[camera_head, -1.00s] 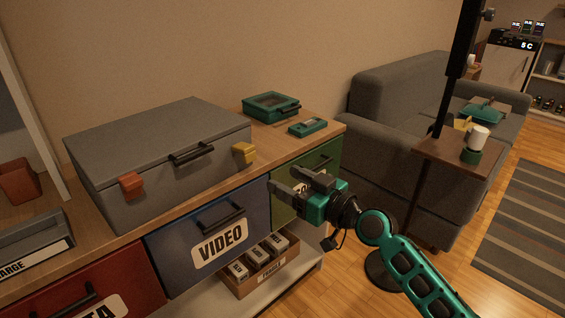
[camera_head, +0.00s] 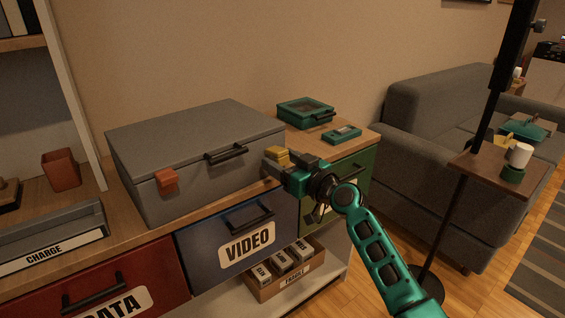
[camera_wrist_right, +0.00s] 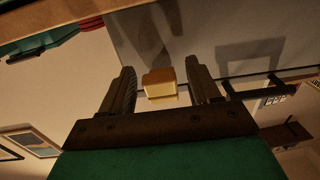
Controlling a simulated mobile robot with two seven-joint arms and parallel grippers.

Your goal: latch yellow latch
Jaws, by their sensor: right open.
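The yellow latch (camera_head: 277,154) is on the right part of the front of a closed grey case (camera_head: 195,140). My right gripper (camera_head: 273,162) is right at the latch in the head view and partly covers it. In the right wrist view the yellow latch (camera_wrist_right: 160,86) lies between the two open fingers of my right gripper (camera_wrist_right: 160,92), with a gap on each side. An orange latch (camera_head: 166,180) is on the left part of the case front. My left gripper is not in view.
The case stands on a wooden cabinet with a blue VIDEO drawer (camera_head: 238,242). A black handle (camera_head: 226,153) is on the case front, left of my gripper. A teal box (camera_head: 305,111) and a small teal device (camera_head: 342,134) lie on the cabinet top at right.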

